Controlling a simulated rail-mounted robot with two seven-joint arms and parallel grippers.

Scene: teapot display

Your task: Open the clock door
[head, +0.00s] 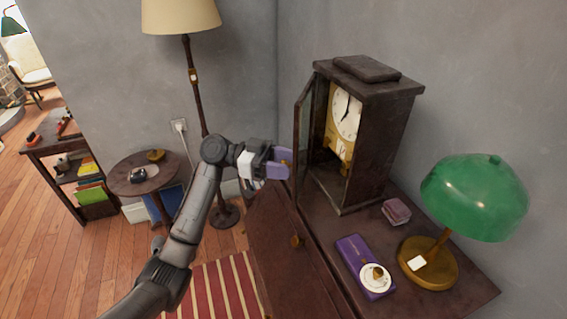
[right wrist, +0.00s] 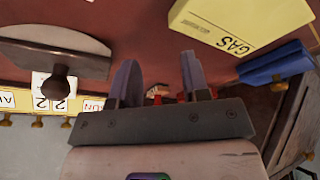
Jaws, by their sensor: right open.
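The dark wooden clock (head: 375,150) stands on a cabinet against the wall, with a cream dial and brass parts inside. Its narrow door (head: 300,125) stands open, swung out on the left side of the case. My left gripper (head: 284,163) is at the outer face of the door, its purple fingers close to a small brass-coloured spot, maybe the knob. Whether the fingers are closed on it I cannot tell. My right gripper (right wrist: 157,68) shows only in the right wrist view, open, with nothing between its fingers.
On the cabinet (head: 470,285) are a green-shaded lamp (head: 475,195), a purple box (head: 350,250) and a small pink box (head: 397,211). A floor lamp (head: 190,75) stands behind my left arm. The right wrist view shows a yellow box (right wrist: 240,25) and blue object (right wrist: 275,65).

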